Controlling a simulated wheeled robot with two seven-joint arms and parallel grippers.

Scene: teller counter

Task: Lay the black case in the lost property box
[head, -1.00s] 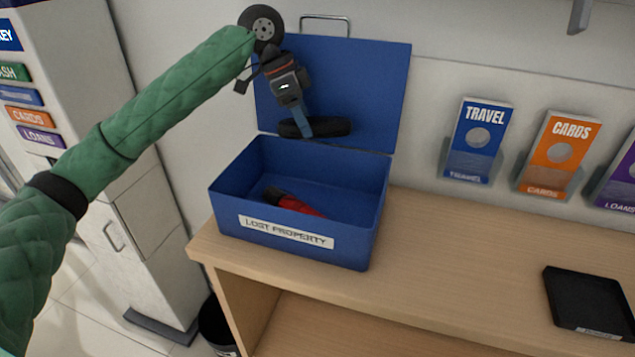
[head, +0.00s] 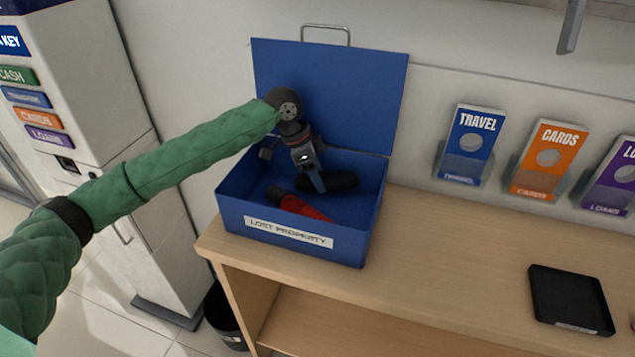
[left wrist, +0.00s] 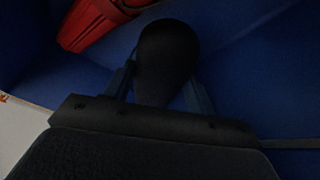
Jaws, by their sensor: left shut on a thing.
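The black case (head: 340,181) is a dark rounded object inside the blue lost property box (head: 232,212), near its back right part. My left gripper (head: 321,186) is shut on the case and reaches down into the box from above. In the left wrist view the case (left wrist: 168,55) sits between the two fingers (left wrist: 160,92). I cannot tell whether the case touches the box floor. The box lid (head: 335,90) stands open at the back. My right gripper is not in view.
A red and black umbrella-like item (head: 305,208) lies in the box, left of the case; it also shows in the left wrist view (left wrist: 92,22). Leaflet holders (head: 470,140) line the wall at right. A black tray (head: 570,299) lies on the counter (head: 450,260), which is otherwise mostly clear.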

